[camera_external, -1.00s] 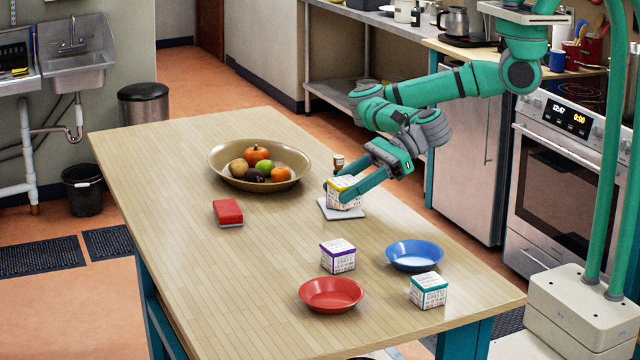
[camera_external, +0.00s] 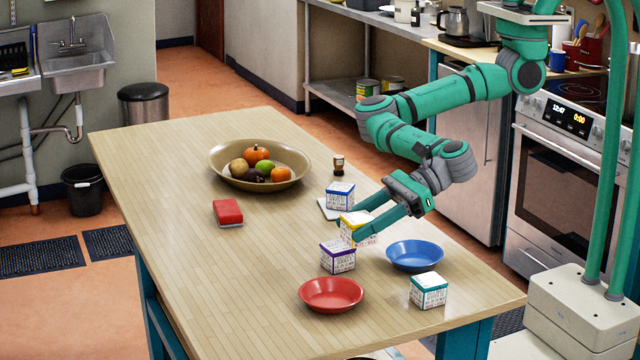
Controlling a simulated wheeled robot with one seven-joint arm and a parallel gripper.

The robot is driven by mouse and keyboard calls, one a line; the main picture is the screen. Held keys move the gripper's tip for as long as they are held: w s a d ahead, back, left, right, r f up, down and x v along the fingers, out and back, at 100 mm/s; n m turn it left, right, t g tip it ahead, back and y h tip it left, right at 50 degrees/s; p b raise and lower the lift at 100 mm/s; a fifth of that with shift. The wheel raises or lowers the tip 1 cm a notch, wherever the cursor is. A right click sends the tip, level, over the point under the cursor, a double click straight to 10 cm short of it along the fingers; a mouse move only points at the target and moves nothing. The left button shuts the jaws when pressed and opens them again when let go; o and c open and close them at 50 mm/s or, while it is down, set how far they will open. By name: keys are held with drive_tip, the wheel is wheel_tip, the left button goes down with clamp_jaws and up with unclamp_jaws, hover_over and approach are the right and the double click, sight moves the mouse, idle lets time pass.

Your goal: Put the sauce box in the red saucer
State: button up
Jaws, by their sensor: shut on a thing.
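My gripper (camera_external: 347,230) is shut on a white box with a yellow top edge (camera_external: 357,217), partly covered by the fingers. I hold it just behind a purple-edged box (camera_external: 338,257); whether the two touch I cannot tell. The red saucer (camera_external: 331,294) stands empty on the table in front of the purple-edged box. A blue-edged box (camera_external: 340,197) stands at a white tile behind my gripper, and a teal-edged box (camera_external: 428,291) stands near the right table edge. The labels are too small to read, so I cannot tell by print which is the sauce box.
A blue saucer (camera_external: 414,255) stands empty right of my gripper. A white tile (camera_external: 327,210) and a small brown bottle (camera_external: 338,165) are farther back. A fruit bowl (camera_external: 215,167) and a red sponge-like block (camera_external: 227,211) are to the left. The left front of the table (camera_external: 220,290) is clear.

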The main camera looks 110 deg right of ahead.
sight(349, 236)
drive_tip(key=w, duration=0.1)
drive_tip(key=w+a+f, duration=0.1)
drive_tip(key=w, duration=0.1)
drive_tip(key=shift+w+a+f, duration=0.25)
drive_tip(key=shift+f, duration=0.1)
drive_tip(key=w+f, duration=0.1)
drive_tip(key=w+a+f, duration=0.1)
drive_tip(key=f, duration=0.1)
drive_tip(key=w+f, duration=0.1)
drive_tip(key=f, duration=0.1)
drive_tip(key=shift+w+a+f, duration=0.15)
drive_tip(key=shift+w+a, duration=0.25)
drive_tip(key=shift+w+f, duration=0.15)
drive_tip(key=shift+f, duration=1.55)
drive_tip(key=shift+f, duration=0.15)
drive_tip(key=o, duration=0.9)
drive_tip(key=shift+c, duration=0.2)
drive_tip(key=shift+r, duration=0.2)
drive_tip(key=v, duration=1.2)
